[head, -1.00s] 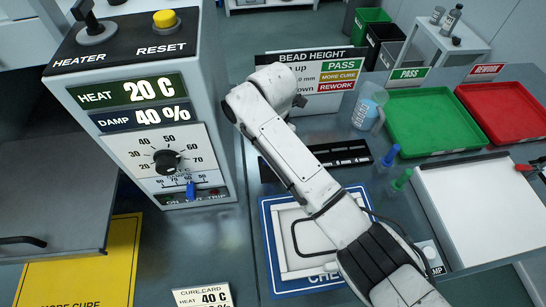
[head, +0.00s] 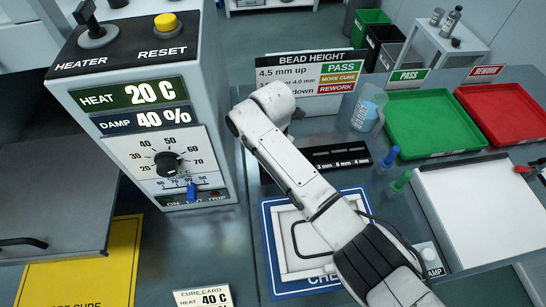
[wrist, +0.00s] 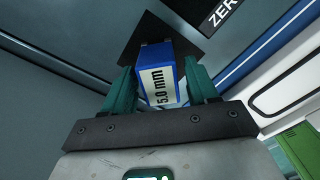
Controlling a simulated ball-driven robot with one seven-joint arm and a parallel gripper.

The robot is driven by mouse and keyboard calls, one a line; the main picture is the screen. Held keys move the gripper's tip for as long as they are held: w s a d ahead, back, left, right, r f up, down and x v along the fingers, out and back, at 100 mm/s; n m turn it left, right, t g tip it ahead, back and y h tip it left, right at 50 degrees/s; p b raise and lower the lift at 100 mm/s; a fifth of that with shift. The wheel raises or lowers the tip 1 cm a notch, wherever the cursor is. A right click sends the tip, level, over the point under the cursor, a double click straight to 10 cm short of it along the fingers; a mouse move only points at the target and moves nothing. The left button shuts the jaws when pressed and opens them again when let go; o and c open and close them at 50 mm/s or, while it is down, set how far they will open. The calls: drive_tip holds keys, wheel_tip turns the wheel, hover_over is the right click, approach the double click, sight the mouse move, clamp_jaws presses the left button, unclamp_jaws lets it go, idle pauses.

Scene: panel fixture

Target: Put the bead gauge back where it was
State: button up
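A blue block with a white label reading 5.0 mm, which looks to be the bead gauge (wrist: 161,82), is between the two teal fingers of my gripper (wrist: 164,88) in the wrist view. A dark label reading ZER, cut off, is beside the pad. In the head view my arm hides the gripper and the gauge.
A blue-bordered CHECK board (head: 268,255) lies under my arm. A black strip with mm labels (head: 335,156) and a BEAD HEIGHT sign (head: 330,72) stand behind. Green (head: 425,120) and red (head: 503,112) trays are at right. The grey control box (head: 130,120) is at left.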

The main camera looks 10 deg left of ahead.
drive_tip(key=shift+o, duration=0.7)
wheel_tip(320, 180, up, 12)
drive_tip(key=shift+r, duration=0.15)
idle(0.4)
